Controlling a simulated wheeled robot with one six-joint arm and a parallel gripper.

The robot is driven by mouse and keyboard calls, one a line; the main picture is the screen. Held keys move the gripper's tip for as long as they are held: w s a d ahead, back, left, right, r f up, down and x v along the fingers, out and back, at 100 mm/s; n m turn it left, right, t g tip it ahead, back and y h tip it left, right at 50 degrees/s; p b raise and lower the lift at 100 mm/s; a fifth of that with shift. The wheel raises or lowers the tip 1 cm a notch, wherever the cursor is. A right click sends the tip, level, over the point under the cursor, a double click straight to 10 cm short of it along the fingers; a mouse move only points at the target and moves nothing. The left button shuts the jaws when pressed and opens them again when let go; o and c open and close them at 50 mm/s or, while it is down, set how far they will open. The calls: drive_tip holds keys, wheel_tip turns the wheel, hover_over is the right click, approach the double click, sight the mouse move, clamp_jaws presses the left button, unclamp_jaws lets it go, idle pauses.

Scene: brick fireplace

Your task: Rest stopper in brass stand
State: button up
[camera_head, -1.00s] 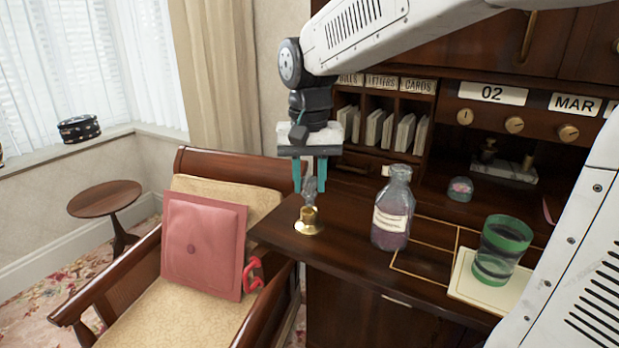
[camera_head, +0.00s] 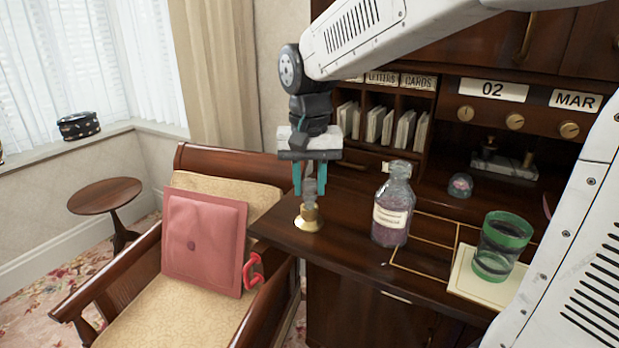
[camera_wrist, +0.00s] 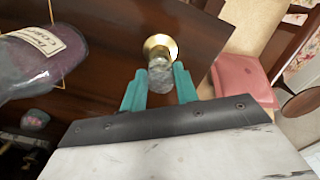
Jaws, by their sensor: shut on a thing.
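The clear glass stopper (camera_head: 310,189) is between the teal fingers of my gripper (camera_head: 310,190), which is shut on it. The stopper is upright, directly above the brass stand (camera_head: 308,220) at the left end of the desk. Its lower end meets the top of the stand; I cannot tell how deep it sits. In the wrist view the stopper (camera_wrist: 160,74) lies between the fingertips (camera_wrist: 160,82), in line with the brass stand (camera_wrist: 158,46). The glass bottle (camera_head: 392,208) with a paper label stands open on the desk to the right.
A green-banded glass (camera_head: 502,246) stands on a cream mat (camera_head: 484,291) at the right. Letter slots (camera_head: 392,120) rise behind. A chair (camera_head: 190,280) with a pink cushion (camera_head: 203,243) is left of the desk. The desk between stand and bottle is clear.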

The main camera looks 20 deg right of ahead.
sight(309, 180)
drive_tip(key=shift+f, duration=0.75)
drive_tip(key=o, duration=0.9)
wheel_tip(309, 180, up, 8)
drive_tip(key=shift+f, duration=0.1)
